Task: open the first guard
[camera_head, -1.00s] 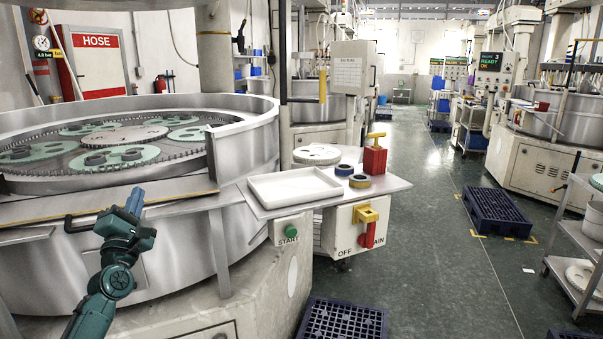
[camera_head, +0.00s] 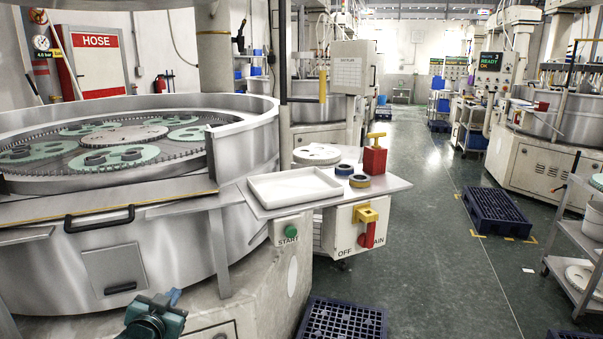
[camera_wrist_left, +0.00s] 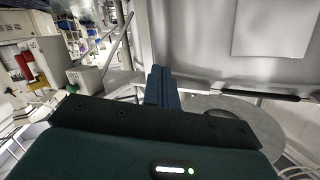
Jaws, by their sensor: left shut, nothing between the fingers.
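The front guard of the large round lapping machine shows at the left in the head view, with a black bar handle (camera_head: 99,218) on its front edge. Below the handle is a grey square panel (camera_head: 114,262) with a smaller dark grip (camera_head: 120,287). My left gripper (camera_head: 172,296) is low in the head view, below and right of the handle and apart from it. Its blue fingers also show in the left wrist view (camera_wrist_left: 162,86), shut together with nothing between them. My right gripper is not in view.
A white tray (camera_head: 259,204) lies on the side shelf (camera_head: 393,186), with tape rolls and a red container. A blue pallet (camera_head: 342,321) lies on the floor. The aisle to the right is open.

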